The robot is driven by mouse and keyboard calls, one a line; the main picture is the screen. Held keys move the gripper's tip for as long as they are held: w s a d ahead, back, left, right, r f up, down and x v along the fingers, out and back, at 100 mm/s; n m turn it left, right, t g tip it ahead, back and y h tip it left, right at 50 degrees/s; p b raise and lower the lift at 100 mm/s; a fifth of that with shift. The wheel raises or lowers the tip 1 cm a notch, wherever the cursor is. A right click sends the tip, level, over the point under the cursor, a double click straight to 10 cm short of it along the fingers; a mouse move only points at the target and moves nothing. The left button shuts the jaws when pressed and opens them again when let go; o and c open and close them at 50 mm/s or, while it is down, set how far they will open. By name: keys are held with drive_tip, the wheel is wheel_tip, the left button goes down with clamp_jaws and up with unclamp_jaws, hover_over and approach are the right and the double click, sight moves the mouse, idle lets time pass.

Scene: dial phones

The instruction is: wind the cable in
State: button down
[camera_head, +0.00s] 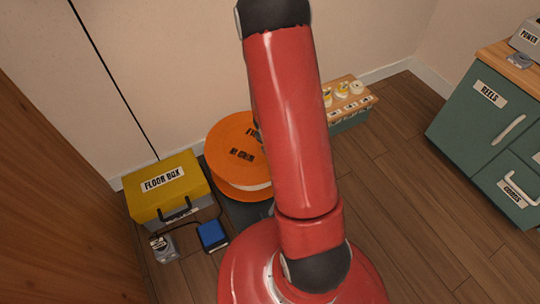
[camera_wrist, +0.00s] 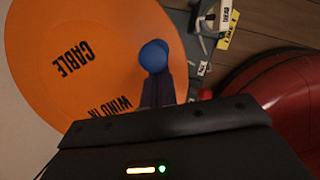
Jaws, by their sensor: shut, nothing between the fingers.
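The cable reel is a large orange disc (camera_head: 230,140) behind my arm in the head view, standing beside the yellow floor box. In the wrist view the disc (camera_wrist: 35,40) fills the left and carries the words CABLE and WIND IN. A round blue knob (camera_wrist: 154,55) shows on it near its right side. My gripper (camera_wrist: 163,85) is shut and empty, its dark fingers close to the knob. Whether they touch it I cannot tell. In the head view my gripper is hidden behind the red arm.
The yellow floor box (camera_head: 165,190) stands left of the reel, with a blue block (camera_head: 212,235) and a small grey device (camera_head: 162,247) before it. A wooden-topped unit (camera_head: 350,97) stands behind right. A green REELS cabinet (camera_head: 480,105) is at right. Floor between is clear.

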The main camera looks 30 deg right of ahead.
drive_tip(key=shift+w+d+n+t+p, duration=0.15)
drive_tip(key=shift+w+d+n+p, duration=0.15)
drive_tip(key=shift+d+n, duration=0.3)
drive_tip(key=shift+w+d+n+t+p, duration=0.15)
drive_tip(key=shift+w+d+n, duration=0.1)
drive_tip(key=shift+d+n, duration=0.3)
drive_tip(key=shift+w+d+n+y+p, duration=0.35)
drive_tip(key=shift+w+d+n, duration=0.3)
drive_tip(key=shift+n, duration=0.2)
